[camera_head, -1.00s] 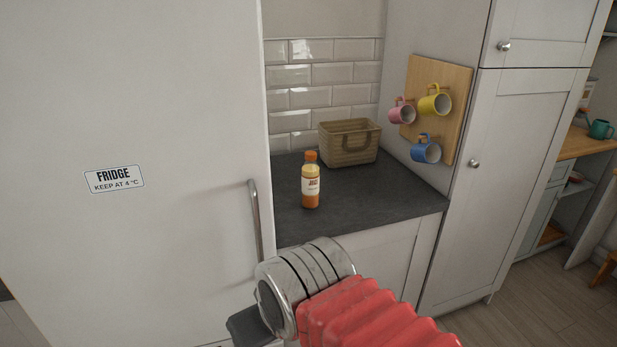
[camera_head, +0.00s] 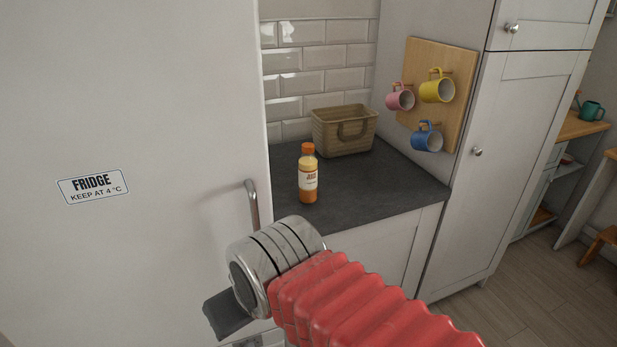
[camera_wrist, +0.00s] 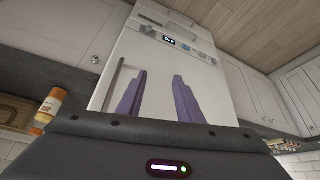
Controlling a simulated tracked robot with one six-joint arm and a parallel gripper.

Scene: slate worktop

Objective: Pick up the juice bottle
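The juice bottle (camera_head: 308,180) stands upright on the slate worktop (camera_head: 365,190), with an orange cap, a pale label and orange juice low down. In the wrist view the bottle (camera_wrist: 49,108) shows tilted at the left edge, outside the fingers. My gripper (camera_wrist: 160,84) has two purple fingers standing well apart with nothing held between them. In the head view my arm's metal wrist is below and in front of the bottle, apart from it, and the fingers are hidden.
A woven basket (camera_head: 343,132) stands behind the bottle. The white fridge (camera_head: 150,100) with its metal handle (camera_head: 252,205) borders the worktop on the left. Mugs hang on a wooden board (camera_head: 455,85) at the right. The worktop right of the bottle is clear.

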